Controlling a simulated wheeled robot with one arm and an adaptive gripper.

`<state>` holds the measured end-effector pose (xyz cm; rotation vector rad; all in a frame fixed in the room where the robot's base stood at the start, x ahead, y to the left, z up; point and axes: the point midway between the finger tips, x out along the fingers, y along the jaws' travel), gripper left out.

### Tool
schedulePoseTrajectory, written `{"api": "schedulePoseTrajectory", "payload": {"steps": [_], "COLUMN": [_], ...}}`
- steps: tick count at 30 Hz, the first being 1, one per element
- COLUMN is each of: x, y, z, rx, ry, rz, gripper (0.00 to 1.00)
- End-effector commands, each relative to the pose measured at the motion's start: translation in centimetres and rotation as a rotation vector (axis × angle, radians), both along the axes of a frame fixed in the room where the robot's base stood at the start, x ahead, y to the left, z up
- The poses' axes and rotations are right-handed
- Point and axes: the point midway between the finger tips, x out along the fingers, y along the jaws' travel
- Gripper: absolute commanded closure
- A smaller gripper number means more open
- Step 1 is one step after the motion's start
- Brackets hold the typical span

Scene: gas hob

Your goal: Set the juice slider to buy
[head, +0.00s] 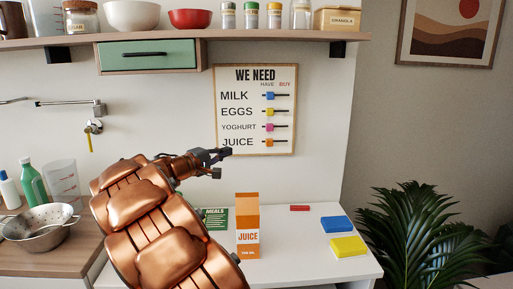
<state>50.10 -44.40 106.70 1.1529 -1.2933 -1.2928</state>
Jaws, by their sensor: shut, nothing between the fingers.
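The "WE NEED" board (255,75) hangs on the wall, with HAVE on the left and BUY in red on the right above short slider tracks. The juice slider (270,142) is an orange knob in the bottom row, at the left part of its track, under HAVE. The milk (269,96), eggs (269,112) and yoghurt (270,127) sliders also sit towards HAVE. My gripper (225,154) is shut and empty. In the picture it is at the board's lower left, left of the juice slider and slightly below it. Whether it touches the board cannot be told.
A juice carton (248,228) stands on the white counter (300,262) below the board. A red item (299,208) and blue (337,224) and yellow (348,246) blocks lie to its right. A shelf with a green drawer (150,57) is above left.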

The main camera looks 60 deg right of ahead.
Motion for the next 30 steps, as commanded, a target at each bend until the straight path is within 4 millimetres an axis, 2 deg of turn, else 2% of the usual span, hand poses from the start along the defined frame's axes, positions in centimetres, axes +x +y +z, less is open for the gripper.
{"api": "schedulePoseTrajectory", "payload": {"steps": [8,26,30], "x": [-0.1,-1.3,-2.7], "y": [-0.7,-10.1,-11.1], "z": [0.0,0.0,0.0], "rx": [0.0,0.002,0.002], "ry": [0.0,0.002,0.001], "rz": [0.0,-0.004,-0.002], "gripper": [1.0,1.0,1.0]}}
